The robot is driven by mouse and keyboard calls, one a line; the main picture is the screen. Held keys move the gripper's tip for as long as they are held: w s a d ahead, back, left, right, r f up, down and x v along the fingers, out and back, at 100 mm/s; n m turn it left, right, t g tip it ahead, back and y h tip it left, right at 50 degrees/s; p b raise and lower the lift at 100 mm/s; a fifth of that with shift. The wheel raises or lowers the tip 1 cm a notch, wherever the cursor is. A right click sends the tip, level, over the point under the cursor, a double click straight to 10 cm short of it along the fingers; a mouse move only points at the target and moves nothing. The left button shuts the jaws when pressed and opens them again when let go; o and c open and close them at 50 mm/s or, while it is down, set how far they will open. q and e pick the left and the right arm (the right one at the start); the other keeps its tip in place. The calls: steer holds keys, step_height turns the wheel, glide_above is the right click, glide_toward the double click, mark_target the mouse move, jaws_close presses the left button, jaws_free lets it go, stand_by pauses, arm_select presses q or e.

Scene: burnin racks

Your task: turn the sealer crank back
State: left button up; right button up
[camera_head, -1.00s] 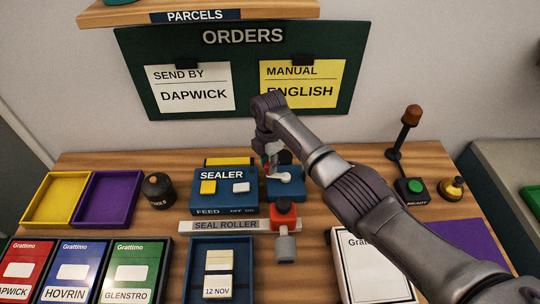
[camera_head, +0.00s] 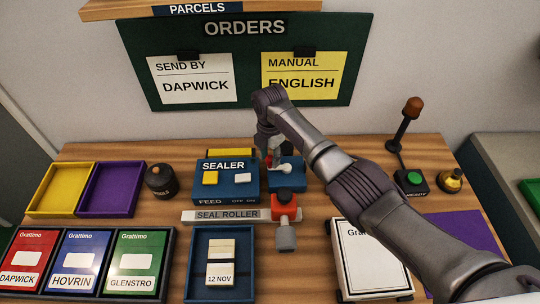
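The blue sealer (camera_head: 226,192) stands on the wooden table with a yellow and a white switch on top. To its right is a blue block (camera_head: 290,180) with a white lever. In front lies the grey seal roller bar (camera_head: 228,216), with a red block (camera_head: 287,203) and a grey crank handle (camera_head: 286,238) hanging toward the front. My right gripper (camera_head: 272,158) reaches down behind and above the lever block, with a red bit showing beside its fingers. Its fingertips are small and partly hidden, so I cannot tell what they touch. My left gripper is not in view.
A blue tray (camera_head: 190,262) with a dated card stands in front of the roller. A white Grattimo box (camera_head: 370,255) stands at the right under my arm. A lamp post (camera_head: 404,130) and green button (camera_head: 414,178) are at the back right.

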steer(key=shift+o, duration=0.6)
steer(key=shift+r, duration=0.2)
step_height(320, 180, up, 12)
steer(key=shift+f, duration=0.15)
steer(key=shift+f, duration=0.1)
